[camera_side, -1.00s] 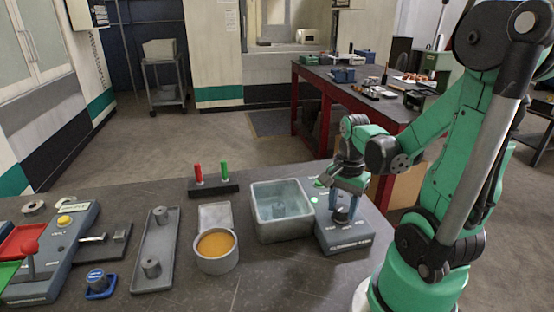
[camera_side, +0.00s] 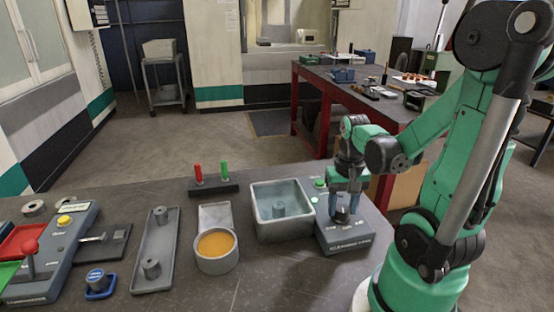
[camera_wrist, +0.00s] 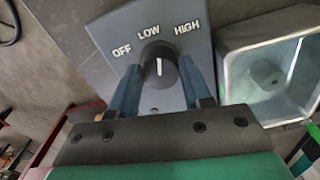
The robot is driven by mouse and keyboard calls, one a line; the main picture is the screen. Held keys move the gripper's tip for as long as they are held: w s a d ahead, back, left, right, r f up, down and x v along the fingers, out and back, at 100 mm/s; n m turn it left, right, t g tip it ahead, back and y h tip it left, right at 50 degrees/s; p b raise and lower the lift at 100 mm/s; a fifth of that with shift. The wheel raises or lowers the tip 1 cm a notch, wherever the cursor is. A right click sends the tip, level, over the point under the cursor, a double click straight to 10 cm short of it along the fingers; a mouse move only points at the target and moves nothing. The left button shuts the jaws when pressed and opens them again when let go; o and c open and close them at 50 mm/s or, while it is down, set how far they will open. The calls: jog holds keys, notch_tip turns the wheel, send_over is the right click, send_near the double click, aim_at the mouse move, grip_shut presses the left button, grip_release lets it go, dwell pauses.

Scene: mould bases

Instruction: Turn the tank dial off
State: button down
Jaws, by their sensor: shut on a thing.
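The tank dial is a round dark knob (camera_wrist: 160,70) on the sloped grey control box marked OFF, LOW and HIGH. Its white mark points up, roughly towards LOW, in the wrist view. My gripper (camera_wrist: 160,85) has its two blue fingers around the dial, one on each side, and is shut on it. In the side view my gripper (camera_side: 343,206) points down at the dial (camera_side: 342,216) on the control box (camera_side: 345,241). The grey tank (camera_side: 282,233) stands just left of the box, with a short cylinder (camera_side: 279,209) inside.
Left of the tank are a cup of orange material (camera_side: 217,244), a long grey tray (camera_side: 142,278) with two cylinders, and a lever panel (camera_side: 52,262). A rack with a red and a green stick (camera_side: 213,187) stands behind. Green lamps (camera_side: 319,184) sit behind the dial.

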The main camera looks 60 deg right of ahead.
aim_at(342, 207)
jog(key=n, duration=1.1)
jog(key=shift+n, duration=2.1)
jog(key=shift+c, duration=1.9)
grip_release()
jog(key=shift+r, duration=0.1)
jog(key=shift+r, duration=2.7)
